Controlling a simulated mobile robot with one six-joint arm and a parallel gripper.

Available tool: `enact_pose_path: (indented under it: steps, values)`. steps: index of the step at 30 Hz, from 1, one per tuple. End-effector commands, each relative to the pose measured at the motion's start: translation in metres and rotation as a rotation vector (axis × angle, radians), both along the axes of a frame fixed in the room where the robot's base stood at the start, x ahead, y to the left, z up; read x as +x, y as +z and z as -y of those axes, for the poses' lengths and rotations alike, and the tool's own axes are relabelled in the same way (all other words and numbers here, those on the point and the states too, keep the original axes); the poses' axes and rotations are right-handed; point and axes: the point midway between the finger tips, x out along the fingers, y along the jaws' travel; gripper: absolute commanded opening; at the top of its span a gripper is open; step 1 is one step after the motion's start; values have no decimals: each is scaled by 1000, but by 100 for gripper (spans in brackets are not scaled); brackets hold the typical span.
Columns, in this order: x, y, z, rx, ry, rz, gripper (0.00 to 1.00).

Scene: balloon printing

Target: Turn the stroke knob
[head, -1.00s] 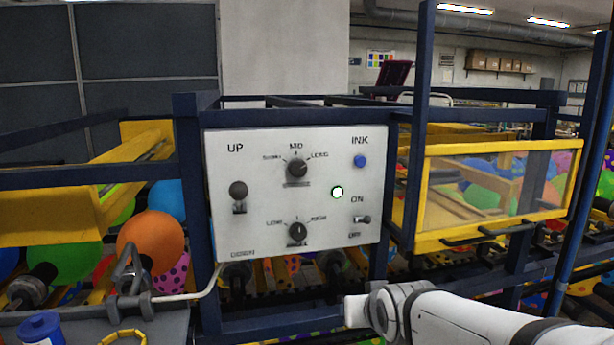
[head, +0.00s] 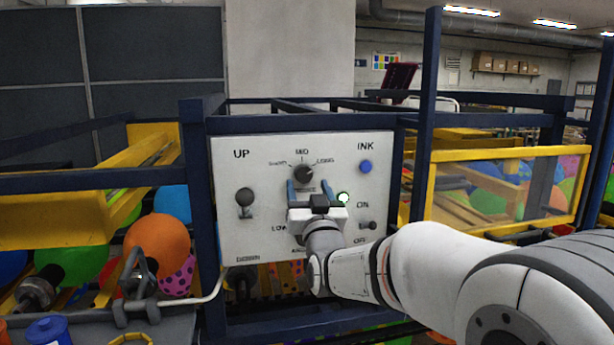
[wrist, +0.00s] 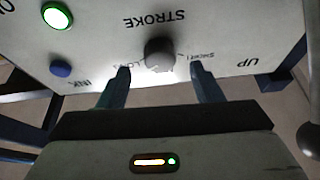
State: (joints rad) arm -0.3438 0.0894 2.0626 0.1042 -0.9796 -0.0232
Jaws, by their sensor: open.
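The stroke knob (head: 303,174) is a dark round knob near the top middle of the white control panel (head: 232,222), under a scale of short, mid and long. In the wrist view the stroke knob (wrist: 158,52) appears upside down with its STROKE label. In the wrist view my gripper (wrist: 161,73) has a finger to either side of the knob, with visible gaps. I cannot tell whether the tips reach the knob's depth. The lower knob is hidden behind my gripper.
The panel also has a blue ink button (head: 365,167), a lit green lamp (head: 343,198), an on/off toggle (head: 368,225) and a dark lever knob (head: 244,197) at left. A dark blue frame surrounds it. A yellow-framed clear guard (head: 500,190) stands at right.

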Motion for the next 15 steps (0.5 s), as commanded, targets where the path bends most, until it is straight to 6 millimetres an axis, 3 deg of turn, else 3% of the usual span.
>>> enact_pose_path:
  steps: [6,15]
  values:
    - [26,12,-7,-1,0,-2,59]
    - [33,14,-9,-1,1,-2,59]
